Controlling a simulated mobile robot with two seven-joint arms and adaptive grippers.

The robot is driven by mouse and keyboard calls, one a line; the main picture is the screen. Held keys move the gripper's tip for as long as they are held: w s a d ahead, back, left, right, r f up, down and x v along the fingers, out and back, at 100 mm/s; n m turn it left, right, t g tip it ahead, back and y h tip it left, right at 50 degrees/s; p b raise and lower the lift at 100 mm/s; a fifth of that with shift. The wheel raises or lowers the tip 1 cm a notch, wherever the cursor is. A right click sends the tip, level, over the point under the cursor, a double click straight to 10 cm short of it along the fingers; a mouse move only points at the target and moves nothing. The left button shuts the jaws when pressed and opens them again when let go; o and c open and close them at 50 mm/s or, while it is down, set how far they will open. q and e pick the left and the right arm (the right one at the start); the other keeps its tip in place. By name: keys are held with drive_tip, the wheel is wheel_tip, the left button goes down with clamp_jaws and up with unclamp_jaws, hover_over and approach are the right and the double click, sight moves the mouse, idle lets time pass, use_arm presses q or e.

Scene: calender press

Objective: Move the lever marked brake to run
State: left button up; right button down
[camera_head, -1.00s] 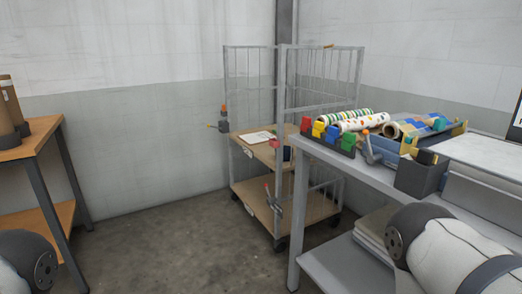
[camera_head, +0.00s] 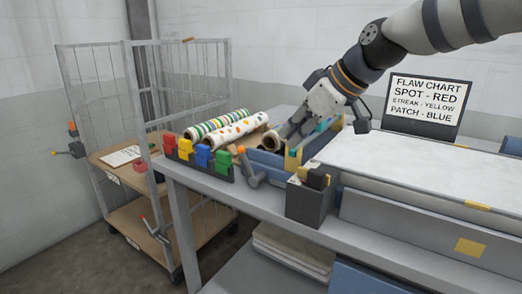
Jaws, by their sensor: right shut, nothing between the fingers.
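Several levers are in view, and I cannot read a brake mark on any. One lever with an orange knob (camera_head: 250,163) stands at the table's front edge beside the coloured clips. Another lever, with a red tip (camera_head: 145,219), is low on the wire cart. A third, with an orange and a yellow knob (camera_head: 72,141), sits on the cart's left post. My right gripper (camera_head: 286,134) is shut and empty over the rolls at the back of the table, to the right of and behind the table lever, apart from it. My left gripper is not in view.
Patterned rolls (camera_head: 225,128) and a rack of coloured clips (camera_head: 198,160) crowd the table's left end. A dark box (camera_head: 308,203) stands at the front edge. A flaw chart (camera_head: 429,101) stands behind the white bed (camera_head: 420,161). Floor is clear left of the cart.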

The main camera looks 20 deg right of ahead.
drive_tip(key=b, duration=0.2)
hover_over(259, 180)
drive_tip(key=f, duration=0.5)
drive_tip(key=s+f, duration=0.1)
drive_tip(key=f, duration=0.2)
drive_tip(key=shift+d+f, duration=0.2)
drive_tip(key=shift+f, duration=0.1)
drive_tip(key=shift+w+a, duration=0.2)
drive_tip(key=shift+w, duration=0.25)
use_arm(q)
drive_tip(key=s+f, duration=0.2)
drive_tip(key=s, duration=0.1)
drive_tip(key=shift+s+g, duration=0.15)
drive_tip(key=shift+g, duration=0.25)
